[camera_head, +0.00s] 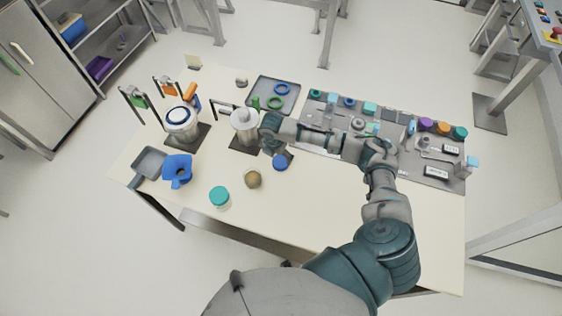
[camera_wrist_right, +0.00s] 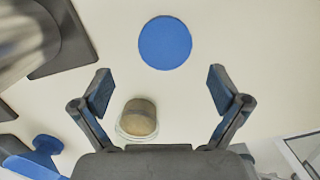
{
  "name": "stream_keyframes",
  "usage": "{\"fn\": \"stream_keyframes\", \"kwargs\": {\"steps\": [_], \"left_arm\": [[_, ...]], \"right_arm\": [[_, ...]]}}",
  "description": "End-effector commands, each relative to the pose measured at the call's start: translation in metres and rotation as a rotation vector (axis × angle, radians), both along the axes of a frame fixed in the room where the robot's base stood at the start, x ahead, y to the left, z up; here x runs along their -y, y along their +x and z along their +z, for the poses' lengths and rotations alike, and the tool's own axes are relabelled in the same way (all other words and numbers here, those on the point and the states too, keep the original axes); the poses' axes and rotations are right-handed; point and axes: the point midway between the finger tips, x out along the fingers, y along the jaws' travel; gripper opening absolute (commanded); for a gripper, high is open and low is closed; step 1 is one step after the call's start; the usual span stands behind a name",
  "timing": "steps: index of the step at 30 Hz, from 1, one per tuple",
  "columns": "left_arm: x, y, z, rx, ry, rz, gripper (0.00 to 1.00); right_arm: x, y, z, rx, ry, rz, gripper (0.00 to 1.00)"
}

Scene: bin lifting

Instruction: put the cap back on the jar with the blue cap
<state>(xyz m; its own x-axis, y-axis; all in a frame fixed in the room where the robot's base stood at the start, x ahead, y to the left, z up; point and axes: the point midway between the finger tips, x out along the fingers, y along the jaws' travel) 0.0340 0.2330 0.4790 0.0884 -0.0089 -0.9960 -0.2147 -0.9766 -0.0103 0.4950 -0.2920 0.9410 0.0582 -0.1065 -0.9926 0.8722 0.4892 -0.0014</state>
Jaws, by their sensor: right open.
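The round blue cap (camera_head: 281,162) lies on the table, and it also shows in the right wrist view (camera_wrist_right: 165,43). An open glass jar with brownish contents (camera_head: 252,179) stands beside it, toward the front. In the right wrist view this jar (camera_wrist_right: 138,120) is low, between the finger bases. My right gripper (camera_head: 269,143) is above the table, just behind and left of the cap. Its two fingers (camera_wrist_right: 160,84) are spread and empty, with the cap beyond the tips. My left gripper is not in view.
A teal-capped jar (camera_head: 219,197) stands at the front left. A blue pitcher (camera_head: 177,170), a grey tray (camera_head: 149,162) and two machines with clear containers (camera_head: 181,123) (camera_head: 243,119) stand left. A grey board (camera_head: 420,160) with many parts lies right.

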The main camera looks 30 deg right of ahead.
Motion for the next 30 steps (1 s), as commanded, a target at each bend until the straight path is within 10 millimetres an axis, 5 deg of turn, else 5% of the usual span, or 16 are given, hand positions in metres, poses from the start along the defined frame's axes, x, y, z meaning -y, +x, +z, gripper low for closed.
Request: {"fn": "stream_keyframes", "kwargs": {"steps": [5, 15, 21, 27, 30], "left_arm": [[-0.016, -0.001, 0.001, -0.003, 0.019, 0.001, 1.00], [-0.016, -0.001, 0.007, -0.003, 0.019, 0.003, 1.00], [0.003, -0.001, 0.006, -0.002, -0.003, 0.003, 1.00], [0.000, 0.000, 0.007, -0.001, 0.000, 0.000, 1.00], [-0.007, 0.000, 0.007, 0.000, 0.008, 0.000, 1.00]], "right_arm": [[0.006, -0.001, -0.005, -0.003, 0.004, -0.002, 0.98], [0.019, 0.001, -0.050, -0.003, 0.008, -0.001, 0.98], [0.016, 0.001, -0.053, 0.000, 0.004, 0.000, 0.98], [0.013, 0.001, -0.051, 0.000, 0.001, 0.000, 0.98], [0.014, 0.001, -0.052, -0.001, 0.002, 0.000, 0.73]]}}
